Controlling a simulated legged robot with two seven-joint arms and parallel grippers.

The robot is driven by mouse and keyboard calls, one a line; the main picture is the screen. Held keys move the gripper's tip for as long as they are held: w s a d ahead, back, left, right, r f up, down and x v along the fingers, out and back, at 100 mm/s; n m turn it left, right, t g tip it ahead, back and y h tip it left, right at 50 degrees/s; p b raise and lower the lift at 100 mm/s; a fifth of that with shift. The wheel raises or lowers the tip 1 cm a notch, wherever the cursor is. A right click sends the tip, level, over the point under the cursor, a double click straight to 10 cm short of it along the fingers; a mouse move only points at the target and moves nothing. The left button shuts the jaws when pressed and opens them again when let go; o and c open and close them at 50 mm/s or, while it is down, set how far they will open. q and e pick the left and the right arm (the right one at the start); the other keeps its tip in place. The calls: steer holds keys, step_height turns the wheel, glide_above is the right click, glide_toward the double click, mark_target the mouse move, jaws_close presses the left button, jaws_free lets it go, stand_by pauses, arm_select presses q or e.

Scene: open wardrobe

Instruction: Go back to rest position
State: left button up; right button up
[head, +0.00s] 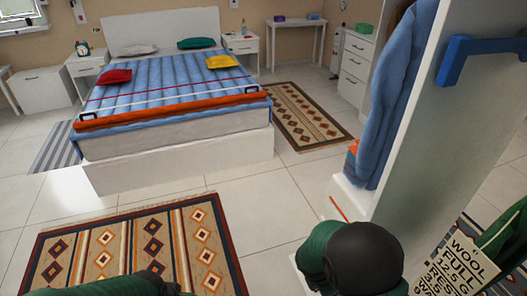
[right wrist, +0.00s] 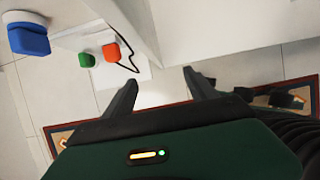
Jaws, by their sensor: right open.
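My right gripper (right wrist: 160,77) shows in the right wrist view with its two dark fingers spread apart and nothing between them. Below the fingertips are tiled floor and a white surface. In the head view, my green and black right arm is at the bottom, beside the wardrobe, and its gripper is hidden. A green part of my left arm is at the bottom left edge; the left gripper is out of view. The open wardrobe's white panel (head: 425,130) stands at the right, with a blue handle (head: 480,48).
Blue clothing (head: 395,85) hangs by the panel. A bag with printed lettering (head: 458,265) is at lower right. A patterned rug (head: 140,245) lies in front of the bed (head: 180,155). A green object (right wrist: 86,60) and an orange object (right wrist: 111,52) lie near a black cord.

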steer(key=s+r+m+t+y, duration=0.1)
steer(key=s+r+m+y, duration=0.1)
steer(key=s+r+m, duration=0.65)
steer(key=s+r+m+y, duration=0.2)
steer(key=s+r+m, duration=0.15)
steer(key=m, duration=0.95)
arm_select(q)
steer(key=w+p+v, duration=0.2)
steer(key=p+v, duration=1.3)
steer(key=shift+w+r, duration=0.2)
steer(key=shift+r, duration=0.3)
arm_select(e)
steer(key=w+v, duration=0.3)
steer(key=v, duration=1.2)
steer(key=shift+r, duration=0.4)
steer(key=shift+s+d, duration=0.1)
steer(key=shift+s, duration=0.1)
